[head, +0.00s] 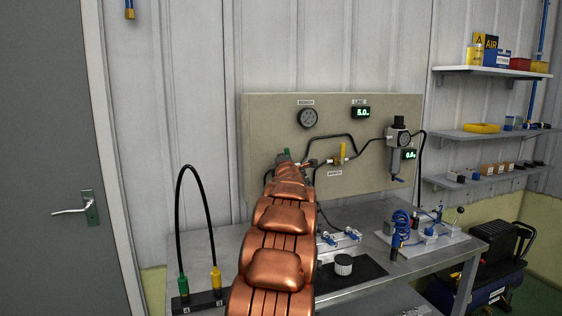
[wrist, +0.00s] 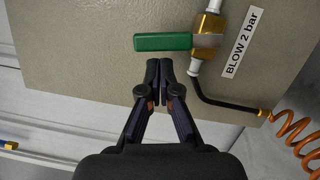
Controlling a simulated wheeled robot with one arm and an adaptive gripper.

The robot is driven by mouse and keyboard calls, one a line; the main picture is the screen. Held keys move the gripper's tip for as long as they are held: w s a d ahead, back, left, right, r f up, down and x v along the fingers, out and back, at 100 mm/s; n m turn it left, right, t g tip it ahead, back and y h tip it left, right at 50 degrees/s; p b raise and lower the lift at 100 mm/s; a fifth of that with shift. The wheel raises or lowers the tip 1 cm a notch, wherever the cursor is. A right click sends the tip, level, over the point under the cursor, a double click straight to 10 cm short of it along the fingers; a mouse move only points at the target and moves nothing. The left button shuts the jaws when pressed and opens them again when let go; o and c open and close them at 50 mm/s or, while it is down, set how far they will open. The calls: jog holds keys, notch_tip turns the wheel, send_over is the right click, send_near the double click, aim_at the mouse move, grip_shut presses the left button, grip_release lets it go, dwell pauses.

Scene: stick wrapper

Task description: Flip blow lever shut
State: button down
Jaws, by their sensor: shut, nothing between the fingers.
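The green blow lever (wrist: 163,42) extends left from a brass valve (wrist: 208,38) in the wrist view, roughly crosswise to the pipe line. A label reading "BLOW 2 bar" (wrist: 241,42) is beside the valve. My gripper (wrist: 159,66) is shut and empty, its fingertips just below the lever in the wrist view. I cannot tell whether they touch it. In the head view a small green tip of the lever (head: 286,154) shows above my copper arm. The arm hides most of the valve and my gripper there.
The beige panel (head: 385,104) also carries a yellow-handled valve (head: 343,152), a gauge (head: 308,118), a regulator (head: 398,136) and black hoses. An orange coiled hose (wrist: 294,130) is at the right in the wrist view. Below is a grey bench (head: 375,208) with fittings.

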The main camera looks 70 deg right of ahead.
jog(key=s+a+f+b, duration=0.1)
jog(key=s+a+b, duration=0.1)
jog(key=a+b, duration=0.5)
jog(key=shift+a+f, duration=0.2)
jog(key=shift+a, duration=1.85)
